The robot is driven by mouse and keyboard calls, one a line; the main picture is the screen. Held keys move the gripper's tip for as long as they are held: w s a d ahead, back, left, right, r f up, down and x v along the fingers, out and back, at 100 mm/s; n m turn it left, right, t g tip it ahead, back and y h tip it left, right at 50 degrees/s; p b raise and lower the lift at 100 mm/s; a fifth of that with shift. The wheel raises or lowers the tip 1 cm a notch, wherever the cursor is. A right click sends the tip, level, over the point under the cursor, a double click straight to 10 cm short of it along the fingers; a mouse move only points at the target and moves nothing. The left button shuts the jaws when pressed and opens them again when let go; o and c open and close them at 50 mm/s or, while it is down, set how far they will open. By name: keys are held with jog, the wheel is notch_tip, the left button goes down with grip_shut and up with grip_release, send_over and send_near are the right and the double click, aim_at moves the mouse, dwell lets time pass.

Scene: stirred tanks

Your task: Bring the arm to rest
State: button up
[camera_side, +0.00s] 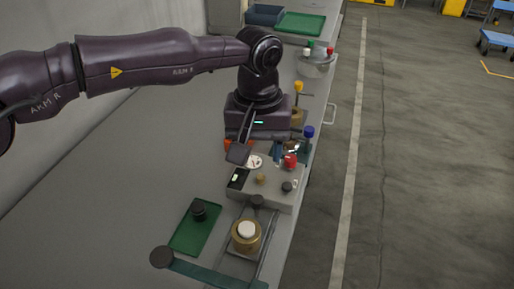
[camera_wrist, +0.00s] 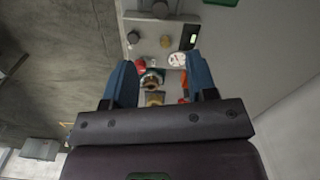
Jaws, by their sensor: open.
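My gripper (camera_side: 258,158) hangs over the far end of the grey control box (camera_side: 268,193), its fingers spread apart. In the wrist view my gripper (camera_wrist: 162,72) shows two blue fingers with nothing held between them. The box carries a white gauge (camera_side: 254,161), a red knob (camera_side: 290,161), a small display (camera_side: 236,178) and small knobs. Beyond the fingers the wrist view shows the gauge (camera_wrist: 178,60), the red knob (camera_wrist: 140,65) and a brass fitting (camera_wrist: 151,80). I cannot tell whether my fingers touch anything.
A green tray (camera_side: 186,242) with a black round piece (camera_side: 199,210) and a brass vessel (camera_side: 246,238) with a white top stand nearer. A blue-capped bottle (camera_side: 308,133) and yellow-capped bottle (camera_side: 298,88) stand close to my gripper. The bench left of the green tray is bare.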

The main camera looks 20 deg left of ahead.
dwell(0.3)
jog(key=s+a+r+m, duration=0.2)
jog(key=s+a+r, duration=0.2)
jog(key=a, duration=0.3)
jog(key=s+a+r+m+t, duration=0.1)
jog(key=s+a+r+m, duration=0.2)
jog(key=a, duration=0.4)
jog(key=s+a+r+m, duration=0.1)
jog(key=s+a+r, duration=0.35)
jog(key=a, duration=0.25)
jog(key=s+a+r+n+t, duration=0.1)
jog(key=s+a+r+t, duration=0.1)
jog(key=s+a, duration=0.5)
jog(key=s+a+r+n+t, duration=0.2)
jog(key=s+a+r, duration=0.1)
jog(key=s+a, duration=0.4)
jog(key=shift+s+r+t, duration=0.15)
jog(key=shift+s+t, duration=0.15)
jog(key=shift+s, duration=0.7)
